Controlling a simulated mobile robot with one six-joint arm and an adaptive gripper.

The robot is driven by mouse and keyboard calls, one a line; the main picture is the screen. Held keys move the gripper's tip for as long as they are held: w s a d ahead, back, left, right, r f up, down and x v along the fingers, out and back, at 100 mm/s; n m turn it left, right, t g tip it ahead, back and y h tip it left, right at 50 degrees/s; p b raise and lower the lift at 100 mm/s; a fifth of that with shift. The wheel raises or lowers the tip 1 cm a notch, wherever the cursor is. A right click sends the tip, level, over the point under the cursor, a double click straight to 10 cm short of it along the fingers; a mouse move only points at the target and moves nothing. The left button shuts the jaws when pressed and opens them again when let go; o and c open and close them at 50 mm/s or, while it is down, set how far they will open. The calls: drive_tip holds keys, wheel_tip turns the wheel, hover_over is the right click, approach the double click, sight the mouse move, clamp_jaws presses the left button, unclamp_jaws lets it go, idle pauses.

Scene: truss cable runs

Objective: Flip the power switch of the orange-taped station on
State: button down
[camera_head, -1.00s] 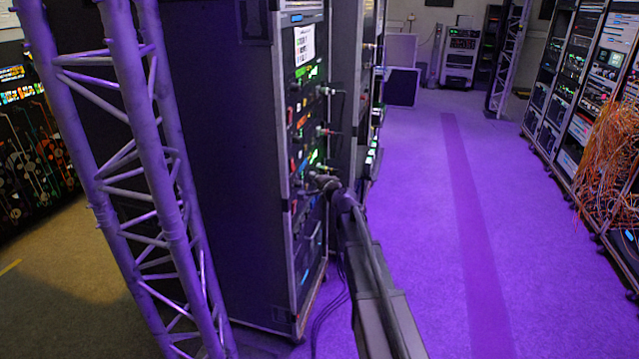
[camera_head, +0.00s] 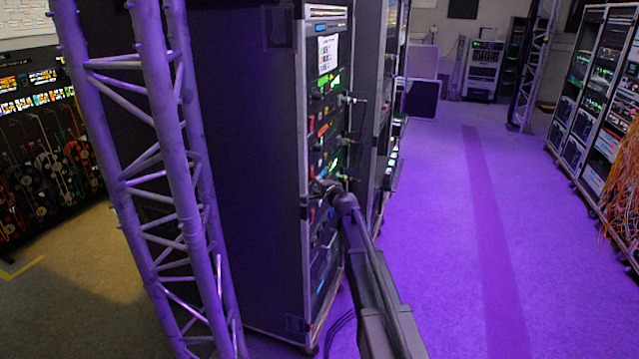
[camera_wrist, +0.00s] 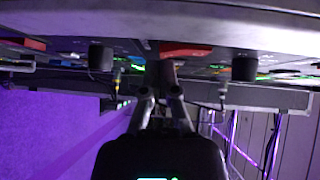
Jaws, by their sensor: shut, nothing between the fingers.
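A tall black rack (camera_head: 250,150) stands left of centre in the head view, its front panel (camera_head: 325,130) full of coloured labels, lights and plugs. No orange tape is clear to me on it, and I cannot pick out a power switch. My gripper (camera_head: 322,187) is at the lower middle of this panel, small and dark there. In the wrist view my gripper (camera_wrist: 164,82) is shut and empty, its tips close to the panel just below a red part (camera_wrist: 185,48). I cannot tell whether they touch it. Black knobs (camera_wrist: 101,57) (camera_wrist: 244,68) sit on both sides.
A metal truss tower (camera_head: 170,150) stands left of the rack. A second rack (camera_head: 375,110) stands behind it. Open purple-lit floor (camera_head: 430,220) lies to the right, with more racks (camera_head: 590,110) and orange cables (camera_head: 622,175) at the far right.

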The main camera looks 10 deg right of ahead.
drive_tip(key=shift+w+a+f, duration=0.15)
drive_tip(key=shift+w+a, duration=0.05)
drive_tip(key=shift+a, duration=0.15)
drive_tip(key=shift+d, duration=0.1)
drive_tip(key=s+d+f+b, duration=0.1)
drive_tip(key=s+d, duration=0.5)
drive_tip(key=s, duration=0.5)
drive_tip(key=shift+s+f+b, duration=0.2)
drive_tip(key=shift+s+b, duration=0.1)
drive_tip(key=shift+a, duration=0.1)
